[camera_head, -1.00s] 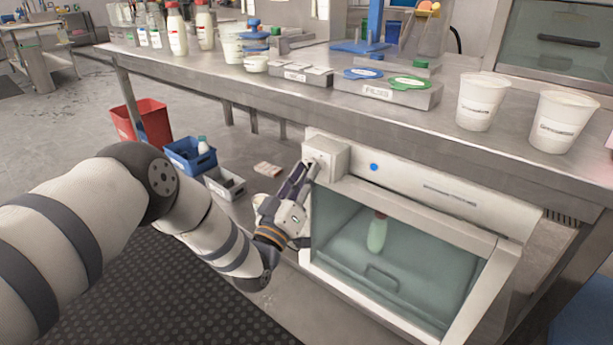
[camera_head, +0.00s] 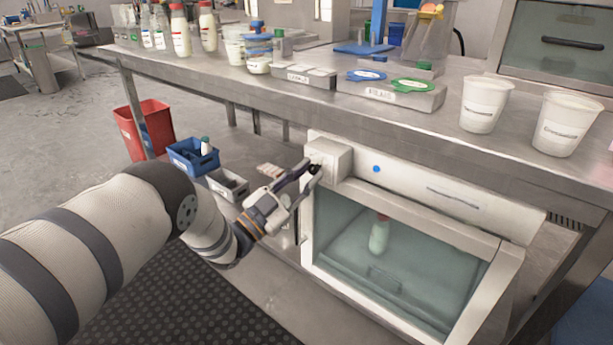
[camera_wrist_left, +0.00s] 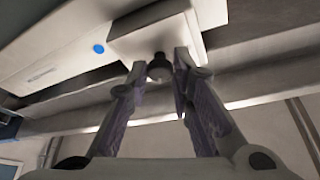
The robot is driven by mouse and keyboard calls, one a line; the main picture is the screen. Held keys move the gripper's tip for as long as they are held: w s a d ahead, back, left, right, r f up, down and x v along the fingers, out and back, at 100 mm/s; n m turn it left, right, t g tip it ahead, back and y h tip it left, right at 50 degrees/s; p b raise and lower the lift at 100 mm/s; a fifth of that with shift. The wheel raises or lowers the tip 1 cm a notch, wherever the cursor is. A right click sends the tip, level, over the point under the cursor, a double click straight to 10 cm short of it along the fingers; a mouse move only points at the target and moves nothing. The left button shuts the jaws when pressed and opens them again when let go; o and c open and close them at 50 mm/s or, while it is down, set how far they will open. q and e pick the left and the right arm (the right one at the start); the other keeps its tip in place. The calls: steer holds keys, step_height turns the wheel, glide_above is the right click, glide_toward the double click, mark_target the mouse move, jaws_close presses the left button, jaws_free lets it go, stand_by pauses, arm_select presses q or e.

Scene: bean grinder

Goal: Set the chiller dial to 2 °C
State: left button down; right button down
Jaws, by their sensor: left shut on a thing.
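The chiller (camera_head: 440,205) is a white box with a glass front under the steel bench, with a blue round spot on its top panel. A pale control box (camera_head: 328,158) sticks out at its upper left. My left gripper (camera_head: 313,172) is at the lower side of this box. In the left wrist view, the fingers (camera_wrist_left: 160,72) are on either side of a small dark dial (camera_wrist_left: 159,68) under the control box (camera_wrist_left: 160,38), shut on it. The dial's marks and setting cannot be read. My right gripper is not in view.
A bottle (camera_head: 379,235) stands inside the chiller behind the glass. White cups (camera_head: 484,104), bottles and labelled trays stand on the bench (camera_head: 280,82) above.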

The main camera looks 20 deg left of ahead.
arm_select(q)
steer(key=m+g+h, duration=0.1)
steer(key=m, duration=0.2)
steer(key=m+g+p, duration=0.1)
steer(key=m, duration=0.2)
steer(key=shift+a+r+g+h, duration=0.1)
steer(key=shift+r+g+h, duration=0.05)
steer(key=shift+g+h, duration=0.2)
steer(key=shift+a+r+m+g+p, duration=0.1)
steer(key=shift+m+g+p, duration=0.35)
steer(key=shift+m, duration=0.9)
steer(key=shift+a+m+g+p, duration=0.1)
steer(key=shift+m+g+p, duration=0.3)
steer(key=shift+m, duration=1.25)
steer(key=c, duration=1.4)
jaws_free()
steer(key=v, duration=1.2)
steer(key=shift+w+a, duration=0.1)
